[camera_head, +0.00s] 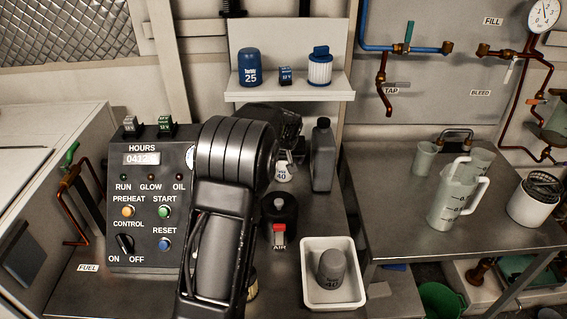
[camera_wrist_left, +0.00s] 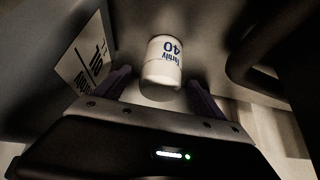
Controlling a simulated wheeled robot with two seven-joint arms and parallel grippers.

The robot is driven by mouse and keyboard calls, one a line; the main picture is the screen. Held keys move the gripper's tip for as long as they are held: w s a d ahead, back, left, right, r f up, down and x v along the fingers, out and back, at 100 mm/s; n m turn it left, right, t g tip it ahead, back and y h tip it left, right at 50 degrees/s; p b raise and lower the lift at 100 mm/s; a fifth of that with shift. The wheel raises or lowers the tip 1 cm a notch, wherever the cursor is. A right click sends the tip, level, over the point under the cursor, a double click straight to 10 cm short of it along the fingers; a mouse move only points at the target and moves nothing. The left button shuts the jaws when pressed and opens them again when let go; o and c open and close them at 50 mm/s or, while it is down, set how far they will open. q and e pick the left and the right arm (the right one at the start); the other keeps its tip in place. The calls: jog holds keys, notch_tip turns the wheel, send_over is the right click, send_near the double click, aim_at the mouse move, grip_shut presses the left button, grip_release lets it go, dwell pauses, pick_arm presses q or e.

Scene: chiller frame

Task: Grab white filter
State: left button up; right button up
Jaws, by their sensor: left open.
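The white filter (camera_wrist_left: 164,60), a small white canister with blue lettering and a 40, stands in the left wrist view just beyond my fingers. In the head view only part of it (camera_head: 282,174) shows below my gripper, behind the black arm. My left gripper (camera_head: 290,152) is open and reaches toward the back of the bench. In the left wrist view its two dark fingers (camera_wrist_left: 162,90) are spread, with the filter between and ahead of them. I cannot tell whether they touch it. My right gripper is not in view.
A grey bottle (camera_head: 322,155) stands right of the gripper. A black container with a red AIR part (camera_head: 279,235) is in front. A white tray (camera_head: 312,296) holds a grey filter (camera_head: 332,268). A shelf (camera_head: 290,92) above bears blue and white-blue filters. A control panel (camera_head: 150,245) is left.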

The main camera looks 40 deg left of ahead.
aim_at(285, 175)
pick_arm(q)
jog(key=shift+x, duration=0.8)
jog(key=c, duration=1.7)
jog(key=shift+r, duration=0.15)
jog(key=shift+r+b, duration=0.4)
jog(key=shift+r, duration=0.05)
jog(key=s+d, duration=0.1)
jog(key=s, duration=0.1)
jog(key=s+d+b, duration=0.1)
jog(key=s+d, duration=0.1)
jog(key=s+d+b, duration=0.1)
jog(key=s+d, duration=0.1)
jog(key=shift+s, duration=0.2)
notch_tip(285, 175, up, 14)
jog(key=shift+a+f, duration=0.1)
